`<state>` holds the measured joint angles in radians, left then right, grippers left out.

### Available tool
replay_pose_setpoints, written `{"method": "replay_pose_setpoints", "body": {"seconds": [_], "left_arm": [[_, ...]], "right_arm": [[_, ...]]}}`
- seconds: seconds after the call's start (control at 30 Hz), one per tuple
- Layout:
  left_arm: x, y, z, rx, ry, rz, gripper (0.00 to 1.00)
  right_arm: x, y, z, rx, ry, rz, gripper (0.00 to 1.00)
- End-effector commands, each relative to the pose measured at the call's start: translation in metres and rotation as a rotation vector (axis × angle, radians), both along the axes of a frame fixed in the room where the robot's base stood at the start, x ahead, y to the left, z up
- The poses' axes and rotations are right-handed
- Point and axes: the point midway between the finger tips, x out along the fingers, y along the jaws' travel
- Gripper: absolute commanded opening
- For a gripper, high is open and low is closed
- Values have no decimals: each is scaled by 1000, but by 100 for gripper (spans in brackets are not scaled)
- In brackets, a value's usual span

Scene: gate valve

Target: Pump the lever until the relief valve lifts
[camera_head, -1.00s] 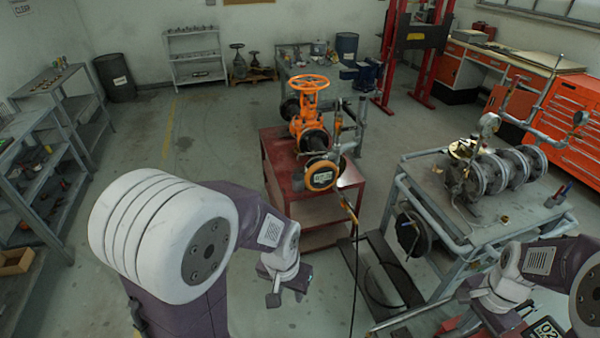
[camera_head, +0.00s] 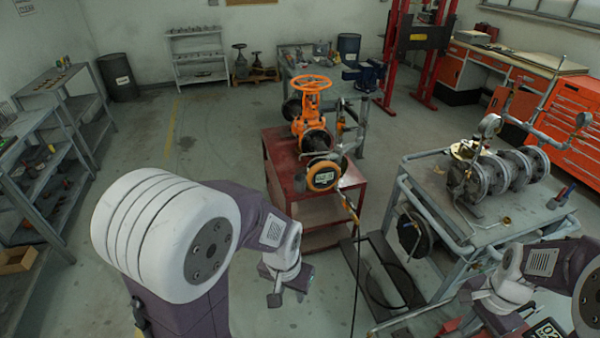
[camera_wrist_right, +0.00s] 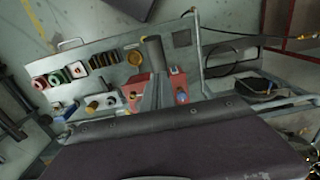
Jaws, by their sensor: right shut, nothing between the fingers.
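A hand pump with a red body (camera_wrist_right: 152,84) stands on a tray in the right wrist view, and its red part shows low in the head view (camera_head: 452,326). A thin grey lever (camera_head: 400,317) runs from the lower middle of the head view toward my right gripper. In the right wrist view a grey tube (camera_wrist_right: 153,50) rises behind the red body. My right gripper (camera_head: 476,306) is shut and empty near the lever; contact is unclear. My left gripper (camera_head: 288,286) hangs over open floor, its jaw gap unclear. I cannot make out the relief valve.
An orange gate valve (camera_head: 312,122) stands on a red cart (camera_head: 284,170). A grey bench (camera_head: 530,210) with flanged pipework (camera_head: 492,175) and a gauge (camera_head: 489,125) stands right. The floor left of the cart is clear.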

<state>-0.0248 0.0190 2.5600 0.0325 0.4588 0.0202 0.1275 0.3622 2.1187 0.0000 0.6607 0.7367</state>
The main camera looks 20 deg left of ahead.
Motion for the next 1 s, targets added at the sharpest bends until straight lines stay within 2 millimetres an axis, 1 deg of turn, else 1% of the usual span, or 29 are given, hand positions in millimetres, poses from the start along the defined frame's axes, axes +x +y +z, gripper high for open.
{"method": "replay_pose_setpoints", "body": {"seconds": [0.2,0.27,0.4,1.0], "left_arm": [[0,0,0,0,0,0,36],[0,0,-5,0,0,0,36],[0,0,-21,0,0,0,36],[0,0,-79,0,0,0,36]], "right_arm": [[0,0,0,0,0,0,0],[0,0,-5,0,0,0,0],[-1,0,-27,0,3,0,0],[0,0,-105,0,1,0,0]]}}
